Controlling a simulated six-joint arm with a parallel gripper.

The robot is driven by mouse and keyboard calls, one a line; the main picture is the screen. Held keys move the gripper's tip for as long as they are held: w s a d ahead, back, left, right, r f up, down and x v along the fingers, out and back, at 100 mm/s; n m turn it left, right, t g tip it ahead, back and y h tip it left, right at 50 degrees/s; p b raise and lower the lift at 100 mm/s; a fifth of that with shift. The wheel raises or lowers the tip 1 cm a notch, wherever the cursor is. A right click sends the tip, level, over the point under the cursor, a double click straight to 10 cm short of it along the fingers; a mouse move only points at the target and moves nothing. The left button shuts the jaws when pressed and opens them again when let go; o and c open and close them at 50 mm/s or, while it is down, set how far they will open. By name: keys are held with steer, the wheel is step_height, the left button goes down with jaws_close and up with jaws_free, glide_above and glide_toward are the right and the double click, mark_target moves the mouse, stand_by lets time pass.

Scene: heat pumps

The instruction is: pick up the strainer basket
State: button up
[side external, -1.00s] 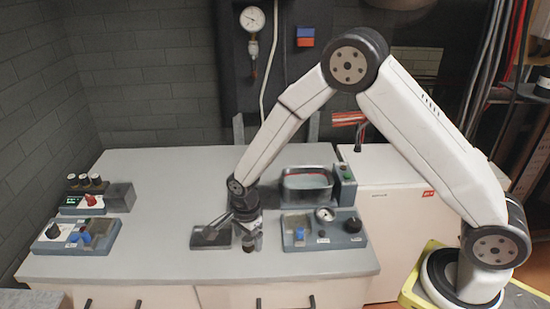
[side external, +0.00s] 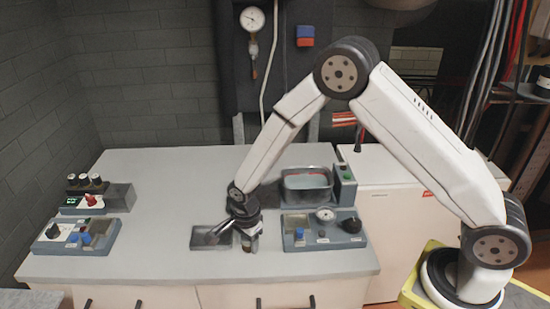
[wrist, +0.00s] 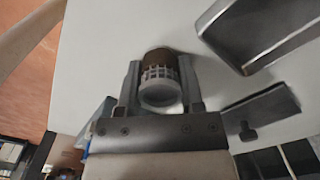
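The strainer basket (wrist: 160,82) is a small pale lattice cup with a brown end, in the middle of the wrist view. In the side view it is a small shape (side external: 252,244) low at my gripper, near the table's front. My gripper (wrist: 160,72) has one finger on each side of the basket. The fingers look very close to its sides, but I cannot tell whether they press on it. In the side view my gripper (side external: 247,236) points down over the table, and the fingers' gap is too small to read.
A dark flat tray (side external: 205,243) lies just left of my gripper. A control panel (side external: 340,238) with a gauge and knob stands to the right, with a metal basin (side external: 306,183) behind it. Other panels stand far left. The table's (side external: 175,185) middle is clear.

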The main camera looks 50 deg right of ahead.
jaws_close()
steer(key=shift+r, duration=0.2)
steer(key=shift+r, duration=1.45)
steer(key=s+d+r, duration=0.2)
steer(key=s+r, duration=0.7)
steer(key=s, duration=0.4)
steer(key=shift+s+d+r, duration=0.25)
steer(key=shift+s+r, duration=0.15)
